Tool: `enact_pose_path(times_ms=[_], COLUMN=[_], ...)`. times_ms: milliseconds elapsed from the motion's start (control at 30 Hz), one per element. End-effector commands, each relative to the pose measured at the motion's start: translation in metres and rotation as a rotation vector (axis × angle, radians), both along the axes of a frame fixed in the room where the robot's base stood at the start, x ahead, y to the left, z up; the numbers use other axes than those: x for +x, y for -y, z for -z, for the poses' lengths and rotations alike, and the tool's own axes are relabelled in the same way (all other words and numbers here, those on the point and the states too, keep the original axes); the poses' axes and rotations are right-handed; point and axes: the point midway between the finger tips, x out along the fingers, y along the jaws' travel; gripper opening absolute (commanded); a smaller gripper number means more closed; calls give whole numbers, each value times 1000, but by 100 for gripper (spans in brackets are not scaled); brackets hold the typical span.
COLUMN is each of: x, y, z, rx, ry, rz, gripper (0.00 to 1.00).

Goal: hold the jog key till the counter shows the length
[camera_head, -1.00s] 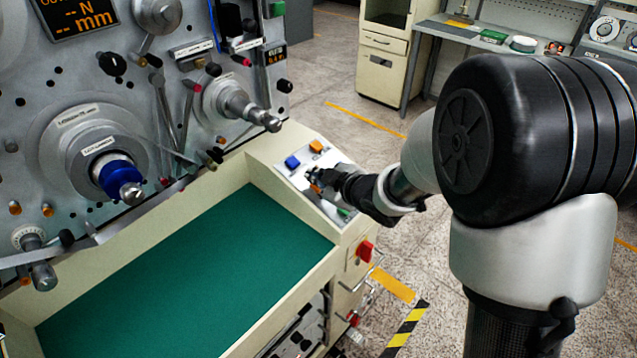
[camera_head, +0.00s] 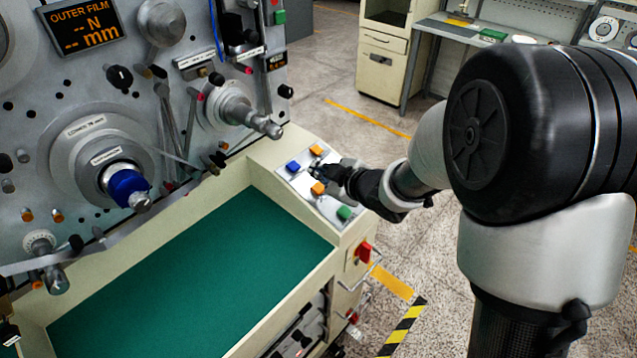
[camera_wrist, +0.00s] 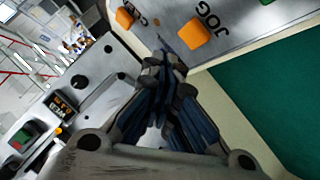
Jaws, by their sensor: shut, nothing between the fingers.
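In the wrist view the orange JOG key (camera_wrist: 195,33) sits on a light panel with its label beside it. Another orange key (camera_wrist: 125,17) is to its left, its label partly cut off. My gripper (camera_wrist: 163,68) is shut and empty; its fingertips appear below the JOG key in the picture, and contact is not visible. In the head view my gripper (camera_head: 318,172) is over the key panel (camera_head: 330,207), between two orange keys. I cannot tell there which is JOG. An orange display (camera_head: 83,22) reads "OUTER FILM -- N -- mm". A small display (camera_head: 277,62) is unreadable.
A blue key (camera_head: 293,167) and a green key (camera_head: 345,212) are also on the panel. A red switch (camera_head: 364,251) is on the front face. A green-lined tray (camera_head: 190,270) lies left of the panel; spindles stick out behind it.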

Motion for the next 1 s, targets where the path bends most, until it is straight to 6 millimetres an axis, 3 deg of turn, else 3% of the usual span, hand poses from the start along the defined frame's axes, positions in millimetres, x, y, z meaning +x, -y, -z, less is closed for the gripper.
enact_pose_path(times_ms=[267, 800, 933, 1000], x=[-4, -5, -5, -9], y=[5, 7, 29, 54], z=[-29, -30, -48, -65], rx=[0, -2, -23, -39], ry=[0, 0, -12, -32], rz=[0, 6, 93, 194], gripper=[0, 0, 0, 0])
